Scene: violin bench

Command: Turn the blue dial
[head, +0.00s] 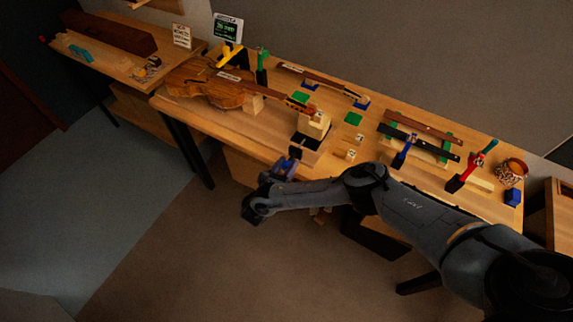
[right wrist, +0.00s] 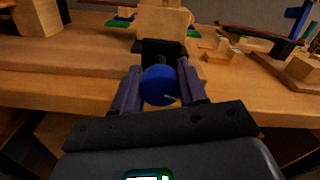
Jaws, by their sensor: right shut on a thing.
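The blue dial (right wrist: 158,86) is a round blue knob with a small pale mark near its lower right edge. It sits on the front of a dark block (right wrist: 160,50) at the bench edge. My right gripper (right wrist: 163,84) has one finger on each side of the dial and is shut on it. In the head view my right gripper (head: 291,160) reaches the front edge of the bench, below the dark block with a wooden piece on it. The dial is mostly hidden there by the fingers. My left gripper is not in view.
The bench (head: 230,122) holds a violin (head: 205,85) at left and small numbered blocks (head: 352,154) right of the dial. Blue and red clamps (head: 466,172), dark strips and a round container (head: 511,172) stand at right. Floor is clear at left.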

